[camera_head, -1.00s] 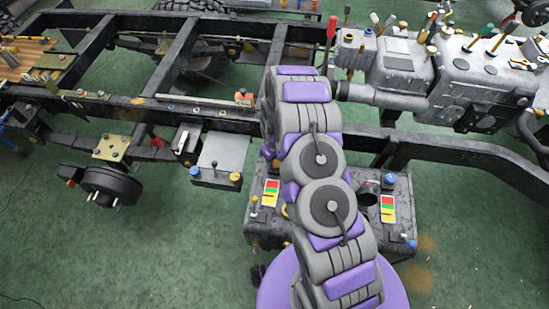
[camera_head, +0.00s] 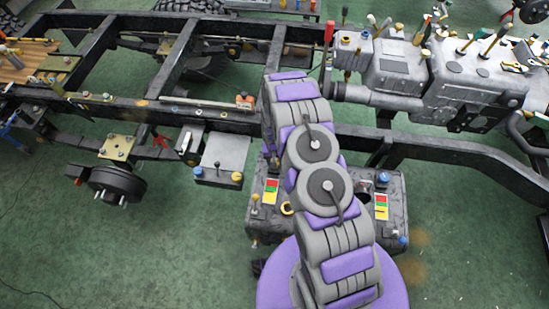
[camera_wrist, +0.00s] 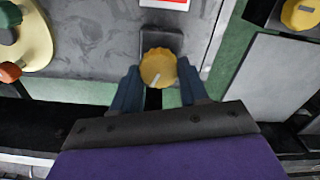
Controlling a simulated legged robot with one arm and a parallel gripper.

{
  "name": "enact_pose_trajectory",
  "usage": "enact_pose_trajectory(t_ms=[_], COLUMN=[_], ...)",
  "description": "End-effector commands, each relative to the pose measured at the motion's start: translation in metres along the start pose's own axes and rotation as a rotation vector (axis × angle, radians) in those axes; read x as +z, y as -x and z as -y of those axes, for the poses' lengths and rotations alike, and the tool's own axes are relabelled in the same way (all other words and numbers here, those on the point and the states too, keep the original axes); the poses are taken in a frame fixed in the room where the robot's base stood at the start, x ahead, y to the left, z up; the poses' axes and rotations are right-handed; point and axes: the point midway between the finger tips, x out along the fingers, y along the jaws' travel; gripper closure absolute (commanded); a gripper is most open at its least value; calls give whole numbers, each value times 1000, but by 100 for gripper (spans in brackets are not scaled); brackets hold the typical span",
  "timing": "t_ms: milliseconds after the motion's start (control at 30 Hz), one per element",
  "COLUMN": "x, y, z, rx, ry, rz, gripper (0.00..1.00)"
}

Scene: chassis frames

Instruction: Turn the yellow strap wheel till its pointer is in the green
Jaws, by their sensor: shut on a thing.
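The yellow strap wheel (camera_wrist: 160,62) is a ribbed round knob on a dark square mount, near the upper middle of the wrist view. A pale pointer line on its face slants toward the lower left. My gripper (camera_wrist: 158,70) is shut on the wheel, with one dark blue finger at each side of it. A red label with a white edge (camera_wrist: 165,3) is cut off by the top of the wrist view, and no green zone shows there. In the head view my arm hides the gripper, and I cannot pick out the gripped wheel.
A second yellow knob (camera_wrist: 300,13) is at the wrist view's upper right. Rounded cream, green and orange parts (camera_wrist: 25,40) are at its left. In the head view, a grey box with red, green and yellow labels (camera_head: 391,215) stands behind my arm, below the black chassis rail (camera_head: 460,160).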

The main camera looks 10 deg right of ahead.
Motion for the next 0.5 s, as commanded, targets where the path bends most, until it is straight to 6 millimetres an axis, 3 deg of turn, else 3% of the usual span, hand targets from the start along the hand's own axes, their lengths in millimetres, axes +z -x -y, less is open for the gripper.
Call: enact_pose_trajectory(t_ms=[367,400,500], x=[0,0,0], y=[0,0,0], z=[0,0,0], rx=[0,0,0], ry=[-3,-3,-3], rz=[-1,-1,-1], gripper=[87,53,43])
